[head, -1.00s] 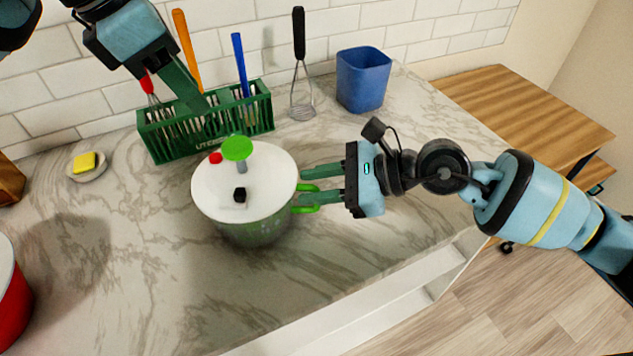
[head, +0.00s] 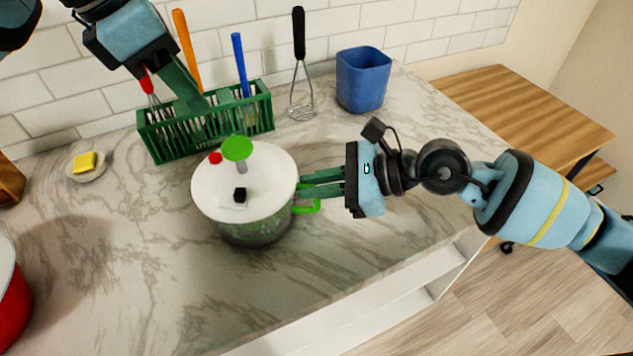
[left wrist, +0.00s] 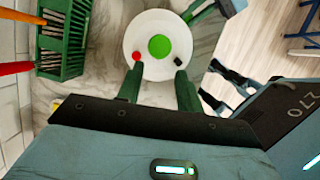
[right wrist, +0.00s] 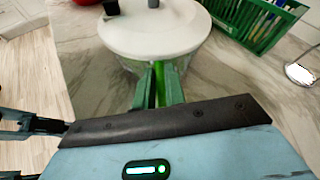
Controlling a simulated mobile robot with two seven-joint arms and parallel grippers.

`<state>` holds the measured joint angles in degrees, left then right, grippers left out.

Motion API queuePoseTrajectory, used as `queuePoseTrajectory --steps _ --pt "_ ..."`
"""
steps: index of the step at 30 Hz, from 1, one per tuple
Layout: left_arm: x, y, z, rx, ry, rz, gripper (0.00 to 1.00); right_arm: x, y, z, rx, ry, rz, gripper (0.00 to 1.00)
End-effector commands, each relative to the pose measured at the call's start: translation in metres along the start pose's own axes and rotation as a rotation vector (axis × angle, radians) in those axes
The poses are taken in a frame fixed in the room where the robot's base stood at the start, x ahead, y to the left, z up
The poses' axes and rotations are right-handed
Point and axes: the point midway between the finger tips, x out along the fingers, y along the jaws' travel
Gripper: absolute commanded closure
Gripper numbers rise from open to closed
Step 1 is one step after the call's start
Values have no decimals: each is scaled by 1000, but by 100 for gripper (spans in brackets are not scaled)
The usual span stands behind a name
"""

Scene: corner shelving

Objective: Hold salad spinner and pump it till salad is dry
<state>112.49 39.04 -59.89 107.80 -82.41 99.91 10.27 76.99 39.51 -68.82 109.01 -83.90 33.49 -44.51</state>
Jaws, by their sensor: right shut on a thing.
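The salad spinner (head: 250,205) stands upright on the counter, with a white lid, a clear body, a green pump knob (head: 238,149), a red button and a black button. My right gripper (head: 303,184) is shut on the spinner's green handle (head: 308,208) at its right side; the right wrist view shows the green handle (right wrist: 160,82) between the fingers. My left gripper (head: 200,105) is in the air, up and left of the knob. In the left wrist view its fingers (left wrist: 157,82) are apart and empty, with the green knob (left wrist: 160,46) beyond them. The salad inside is hard to make out.
A green utensil rack (head: 205,125) with several tools stands behind the spinner. A blue bin (head: 362,80) and a masher (head: 301,85) are at the back. A yellow sponge (head: 84,162) on a dish and a red pot (head: 12,300) are at left. The front counter is clear.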

Motion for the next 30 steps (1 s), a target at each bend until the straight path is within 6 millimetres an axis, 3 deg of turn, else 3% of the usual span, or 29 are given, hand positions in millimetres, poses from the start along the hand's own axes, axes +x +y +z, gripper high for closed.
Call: queuePoseTrajectory --steps 11,20,30 --pt "0 0 0 0 0 0 64 0 0 0 -1 0 1 100" --pt "5 -3 10 29 55 -18 99 0 0 0 -1 0 1 100" --pt "15 -4 33 86 264 -43 100 0 0 0 -1 0 1 100"
